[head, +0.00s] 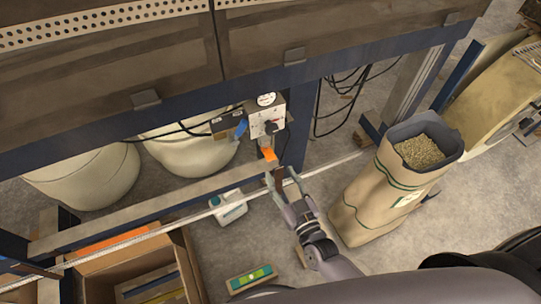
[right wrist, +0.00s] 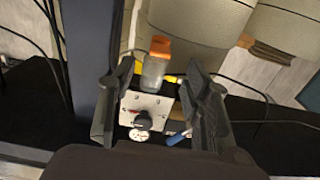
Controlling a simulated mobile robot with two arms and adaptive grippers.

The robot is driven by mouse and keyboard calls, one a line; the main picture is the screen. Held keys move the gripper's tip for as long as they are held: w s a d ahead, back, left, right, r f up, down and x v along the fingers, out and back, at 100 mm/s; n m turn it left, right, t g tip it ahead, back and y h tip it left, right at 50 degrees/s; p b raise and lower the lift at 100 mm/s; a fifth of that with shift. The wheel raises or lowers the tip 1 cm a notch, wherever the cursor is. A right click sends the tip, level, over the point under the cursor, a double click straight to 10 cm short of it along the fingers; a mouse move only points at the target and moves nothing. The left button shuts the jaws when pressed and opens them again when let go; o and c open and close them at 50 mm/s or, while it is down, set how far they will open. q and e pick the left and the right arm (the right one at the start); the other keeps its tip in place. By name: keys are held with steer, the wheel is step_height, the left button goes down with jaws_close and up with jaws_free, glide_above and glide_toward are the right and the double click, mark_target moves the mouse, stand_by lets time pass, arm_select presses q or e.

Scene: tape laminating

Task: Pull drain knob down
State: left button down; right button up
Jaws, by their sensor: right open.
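The orange drain knob (head: 264,155) hangs at the bottom of a small grey regulator unit (head: 266,124) on the blue post. It also shows in the right wrist view (right wrist: 160,46), at the end of a grey cup. My right gripper (head: 281,174) is open and empty, a little below and to the right of the knob in the head view. In the right wrist view its two fingers (right wrist: 159,68) stand either side of the unit's picture, with a gap to it. I cannot tell the exact depth between fingers and knob. My left gripper is not in view.
A blue lever (head: 241,129) and dark cables sit beside the unit. Large cream rolls (head: 187,150) lie behind the frame. A tall paper sack of pellets (head: 385,195) stands right of my arm.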

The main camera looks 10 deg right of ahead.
mark_target(271, 157)
steer(key=w, duration=0.2)
steer(key=w+a, duration=0.1)
steer(key=w, duration=0.4)
steer(key=shift+w+a, duration=0.25)
steer(key=shift+w, duration=0.15)
